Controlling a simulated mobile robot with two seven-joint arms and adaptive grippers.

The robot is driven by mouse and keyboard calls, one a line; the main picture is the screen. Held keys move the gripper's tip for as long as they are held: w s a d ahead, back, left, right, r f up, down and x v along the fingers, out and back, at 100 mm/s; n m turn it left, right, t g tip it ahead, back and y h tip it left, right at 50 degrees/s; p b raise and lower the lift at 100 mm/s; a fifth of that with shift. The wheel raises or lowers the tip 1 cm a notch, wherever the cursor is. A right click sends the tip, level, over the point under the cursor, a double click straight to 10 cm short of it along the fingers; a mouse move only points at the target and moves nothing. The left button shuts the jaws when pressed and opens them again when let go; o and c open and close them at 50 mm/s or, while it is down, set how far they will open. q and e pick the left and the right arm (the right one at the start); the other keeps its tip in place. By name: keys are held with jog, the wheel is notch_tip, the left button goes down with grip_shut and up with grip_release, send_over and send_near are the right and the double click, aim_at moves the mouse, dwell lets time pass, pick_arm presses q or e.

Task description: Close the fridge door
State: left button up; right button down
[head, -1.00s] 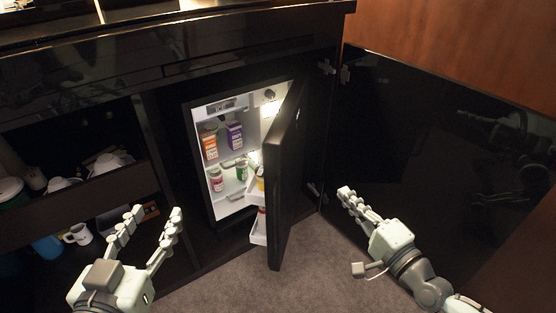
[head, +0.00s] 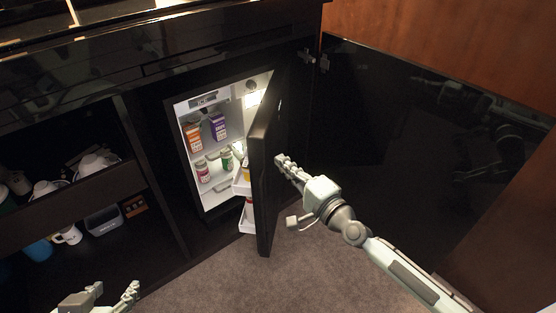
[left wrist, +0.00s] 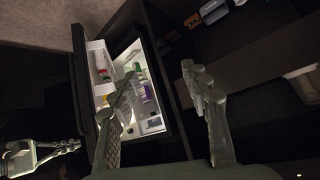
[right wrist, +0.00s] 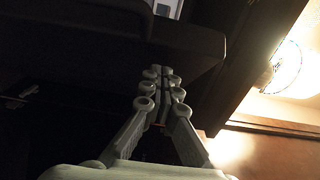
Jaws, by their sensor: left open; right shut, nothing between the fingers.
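The fridge door (head: 262,185) is dark and stands partly open, swung out toward me, with white shelves on its inner side. The lit fridge interior (head: 222,178) shows behind it. My right gripper (head: 280,160) is shut and empty, close to the outer face of the door on its right; whether it touches cannot be told. It also shows in the right wrist view (right wrist: 163,75), below a dark panel. My left gripper (head: 112,292) is open and empty at the bottom left, partly cut off. The left wrist view shows the open door (left wrist: 86,85) beyond its fingers (left wrist: 160,85).
A large black cabinet door (head: 410,150) stands open at the right. Open shelves at the left hold bowls and a white mug (head: 68,235). Cartons (head: 217,126) and jars stand inside the fridge. Carpet (head: 300,270) below is clear.

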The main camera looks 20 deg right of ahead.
pick_arm(q)
jog(key=shift+s+a+f+g+y, duration=0.2)
jog(key=shift+s+a+f+g, duration=0.2)
jog(key=shift+s+a, duration=0.15)
jog(key=shift+s+a+f+g+y, duration=0.2)
jog(key=shift+s+a+f+g, duration=0.15)
jog(key=shift+s+a, duration=0.2)
pick_arm(e)
jog(key=shift+w+a, duration=0.4)
jog(key=shift+a, duration=0.35)
